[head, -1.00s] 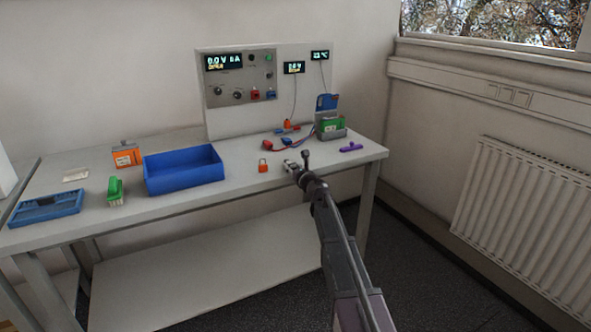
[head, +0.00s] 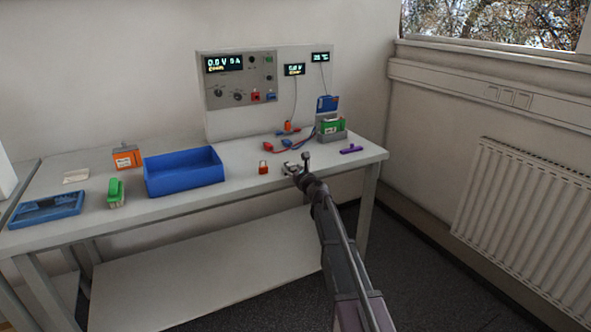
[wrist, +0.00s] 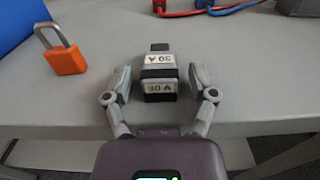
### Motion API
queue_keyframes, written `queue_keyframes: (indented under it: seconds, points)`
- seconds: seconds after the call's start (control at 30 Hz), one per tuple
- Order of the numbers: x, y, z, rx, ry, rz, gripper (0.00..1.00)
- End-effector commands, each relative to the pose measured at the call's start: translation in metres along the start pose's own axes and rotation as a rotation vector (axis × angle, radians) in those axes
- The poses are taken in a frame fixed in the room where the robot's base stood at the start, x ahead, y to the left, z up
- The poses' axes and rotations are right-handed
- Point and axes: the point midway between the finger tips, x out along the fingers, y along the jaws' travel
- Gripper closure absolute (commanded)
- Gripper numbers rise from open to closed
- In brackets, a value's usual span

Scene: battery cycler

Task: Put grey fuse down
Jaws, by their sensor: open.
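The grey fuse (wrist: 159,66), with black bands and white labels reading "30 A" upside down, is on the tabletop close to the front edge in the wrist view. My gripper (wrist: 160,82) is open around it, one finger on each side with a gap to the fuse. In the head view my gripper (head: 292,168) is low over the front right part of the table (head: 235,192). The fuse is too small there to make out clearly between the fingers.
An orange padlock (wrist: 66,56) stands left of the fuse, and it also shows in the head view (head: 263,168). A blue bin (head: 185,182) is further left. Red and blue leads (head: 285,149) and a green battery in a holder (head: 332,127) lie behind. A purple piece (head: 351,149) is to the right.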

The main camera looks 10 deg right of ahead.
Motion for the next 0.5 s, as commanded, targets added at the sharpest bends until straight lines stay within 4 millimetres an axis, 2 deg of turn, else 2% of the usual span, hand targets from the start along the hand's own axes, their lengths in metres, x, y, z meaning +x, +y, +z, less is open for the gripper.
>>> queue_keyframes:
  seconds: [0.07, 0.27, 0.5]
  points:
    - [-0.003, 0.000, 0.002, 0.000, 0.000, 0.000, 0.27]
    - [-0.027, 0.000, 0.001, 0.000, 0.000, -0.001, 0.27]
    - [-0.068, 0.001, 0.001, 0.000, 0.000, -0.001, 0.27]
